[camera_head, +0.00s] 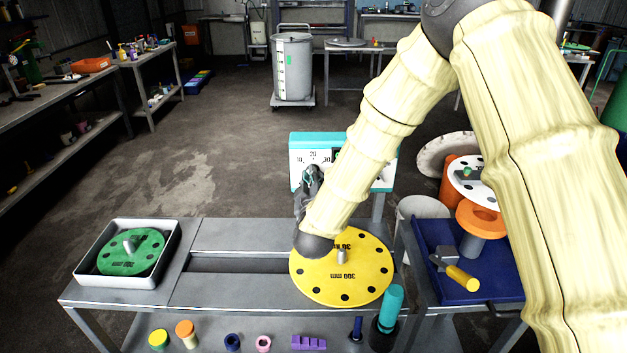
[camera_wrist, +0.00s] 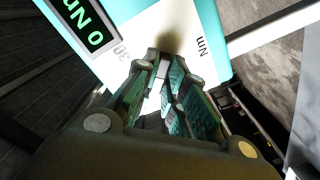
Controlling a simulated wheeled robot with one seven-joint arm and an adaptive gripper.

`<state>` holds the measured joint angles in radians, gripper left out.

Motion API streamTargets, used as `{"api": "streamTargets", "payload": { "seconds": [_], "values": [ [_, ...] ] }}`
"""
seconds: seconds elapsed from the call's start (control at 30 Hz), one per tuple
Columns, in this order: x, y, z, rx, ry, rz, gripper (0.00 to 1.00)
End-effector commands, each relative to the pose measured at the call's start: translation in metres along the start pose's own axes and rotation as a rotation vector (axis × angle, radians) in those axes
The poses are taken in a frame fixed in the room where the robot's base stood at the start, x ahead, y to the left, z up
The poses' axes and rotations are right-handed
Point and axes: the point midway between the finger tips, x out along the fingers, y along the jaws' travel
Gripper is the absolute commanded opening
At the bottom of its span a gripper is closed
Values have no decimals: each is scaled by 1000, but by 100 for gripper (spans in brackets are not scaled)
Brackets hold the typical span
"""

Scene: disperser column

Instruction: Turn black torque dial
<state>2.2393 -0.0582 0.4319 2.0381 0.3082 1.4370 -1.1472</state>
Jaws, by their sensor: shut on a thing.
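The torque panel (camera_head: 297,144) is a teal-framed box with a white face and a numbered scale, standing behind the bench. My gripper (camera_head: 313,174) is up against the front of its face, jaws shut on the black torque dial. The dial itself is hidden behind and between the fingers, so I cannot read its angle. In the wrist view the two fingers (camera_wrist: 166,82) close in toward the white face (camera_wrist: 182,30), which bears "30" and "Nm". A black display with green characters (camera_wrist: 82,20) shows at the upper left.
A yellow drilled disc (camera_head: 340,280) with a central pin lies on the bench (camera_head: 235,236) below my arm. A green disc in a white tray (camera_head: 84,270) is at left. A blue tray (camera_head: 490,288) with a yellow-handled hammer (camera_head: 460,276) is at right. Open floor lies behind.

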Motion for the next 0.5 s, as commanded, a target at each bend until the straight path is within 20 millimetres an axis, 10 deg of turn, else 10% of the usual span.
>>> {"api": "streamTargets", "payload": {
  "seconds": [0.5],
  "values": [
    [1,-1,2,426,2,3,0]
  ]
}}
